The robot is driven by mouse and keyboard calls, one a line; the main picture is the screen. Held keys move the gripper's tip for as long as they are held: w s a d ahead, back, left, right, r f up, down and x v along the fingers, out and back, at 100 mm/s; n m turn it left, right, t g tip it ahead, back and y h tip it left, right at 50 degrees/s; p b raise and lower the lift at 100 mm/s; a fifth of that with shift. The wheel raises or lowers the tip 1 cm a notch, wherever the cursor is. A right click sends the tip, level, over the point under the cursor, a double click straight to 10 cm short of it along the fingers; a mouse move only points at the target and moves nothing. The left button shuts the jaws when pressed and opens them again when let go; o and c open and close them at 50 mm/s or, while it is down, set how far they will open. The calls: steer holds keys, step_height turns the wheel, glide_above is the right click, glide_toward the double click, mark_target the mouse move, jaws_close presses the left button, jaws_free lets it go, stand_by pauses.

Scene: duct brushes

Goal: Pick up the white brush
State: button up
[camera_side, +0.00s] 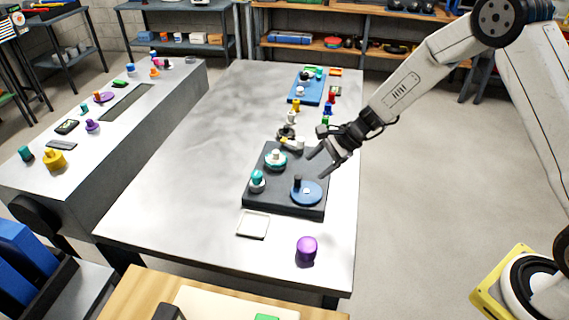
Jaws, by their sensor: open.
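My gripper (318,164) is open, with nothing visible between its fingers. It hangs above the far right part of a dark square board (284,205) on the metal table. A small white piece (291,118) stands on the table beyond the board, to the upper left of the gripper. Another white piece (300,91) sits on a blue tray (307,87) farther back. Both are too small to tell which is the white brush. My gripper is apart from both.
The board carries a teal-and-white piece (275,159), a smaller teal-topped piece (257,181) and a blue disc (306,196) with a black upright. A purple cylinder (307,248) and white square dish (253,225) lie in front. The table's left half is clear.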

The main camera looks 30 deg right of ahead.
mark_target(276, 158)
steer(key=w+f+m+t, duration=0.1)
steer(key=w+m+t, duration=0.1)
steer(key=w+m, duration=0.1)
steer(key=w+d+f+m+t+y, duration=0.1)
steer(key=w+f+m, duration=0.1)
steer(key=w+m, duration=0.1)
steer(key=w+d+f+m+t+y, duration=0.1)
steer(key=w+f+m+t, duration=0.1)
steer(key=w, duration=0.3)
steer(key=shift+w+d+f+m+t, duration=0.15)
steer(key=shift+w+m+t, duration=0.2)
steer(key=shift+m, duration=0.35)
steer(key=shift+w+d+f+m+t, duration=0.1)
steer(key=shift+w+d+m+t, duration=0.15)
steer(key=shift+w+m, duration=0.15)
steer(key=shift+x, duration=1.3)
steer(key=shift+f, duration=0.1)
steer(key=shift+x, duration=2.55)
steer(key=shift+a, duration=0.1)
jaws_close()
